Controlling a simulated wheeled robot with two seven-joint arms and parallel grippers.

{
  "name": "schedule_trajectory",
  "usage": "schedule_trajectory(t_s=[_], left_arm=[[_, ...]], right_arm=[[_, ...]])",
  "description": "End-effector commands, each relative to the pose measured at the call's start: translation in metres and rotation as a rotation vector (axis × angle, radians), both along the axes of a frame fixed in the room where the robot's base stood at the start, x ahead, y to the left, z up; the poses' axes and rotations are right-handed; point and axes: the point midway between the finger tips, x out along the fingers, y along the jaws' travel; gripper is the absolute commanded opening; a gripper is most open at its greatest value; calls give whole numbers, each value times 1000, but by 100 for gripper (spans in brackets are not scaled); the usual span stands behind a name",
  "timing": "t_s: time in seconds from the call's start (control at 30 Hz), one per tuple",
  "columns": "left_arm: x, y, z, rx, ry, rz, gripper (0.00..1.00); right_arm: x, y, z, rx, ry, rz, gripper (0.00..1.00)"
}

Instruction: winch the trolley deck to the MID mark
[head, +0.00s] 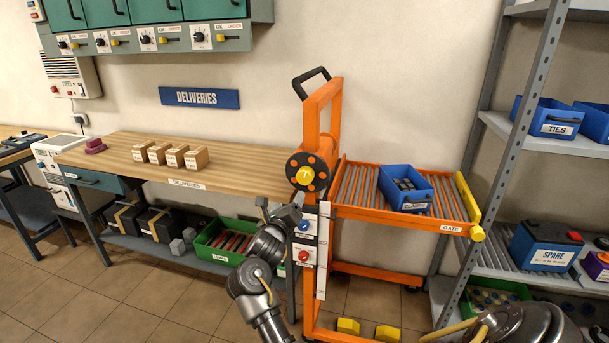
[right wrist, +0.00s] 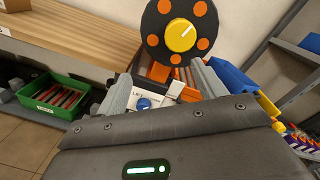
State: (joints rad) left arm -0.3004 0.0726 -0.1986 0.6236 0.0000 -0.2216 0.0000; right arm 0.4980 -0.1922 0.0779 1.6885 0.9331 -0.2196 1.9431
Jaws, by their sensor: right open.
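The orange trolley (head: 322,110) stands right of the bench, with a black handle on top. Its roller deck (head: 352,190) is about level with the bench top. A black winch wheel (head: 292,171) with orange dots and a yellow hub is on the mast; it shows large in the right wrist view (right wrist: 152,27). Below it are a blue knob (head: 304,226) and a red knob (head: 303,256) on white plates. A white strip (head: 322,270) runs down the mast; its marks are unreadable. My right gripper (head: 293,208) is open and empty just below the wheel, apart from it. My left gripper is out of view.
A blue bin (head: 405,203) sits on the deck, before the yellow gate (head: 468,205). The wooden bench (head: 235,165) holds several small boxes; a green crate (head: 215,255) is beneath. Grey shelving (head: 520,100) stands right. Two yellow blocks (head: 348,326) are low by the trolley.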

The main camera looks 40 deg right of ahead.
Motion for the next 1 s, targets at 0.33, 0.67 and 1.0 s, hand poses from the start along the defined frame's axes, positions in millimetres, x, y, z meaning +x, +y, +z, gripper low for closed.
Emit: schedule_trajectory(t_s=[0.33,0.67,1.0], left_arm=[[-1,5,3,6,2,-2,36],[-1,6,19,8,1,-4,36],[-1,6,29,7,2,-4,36]], right_arm=[[-12,-14,35,133,-195,-64,70],[17,-58,37,126,-188,-66,70],[45,-95,35,128,-189,-62,70]])
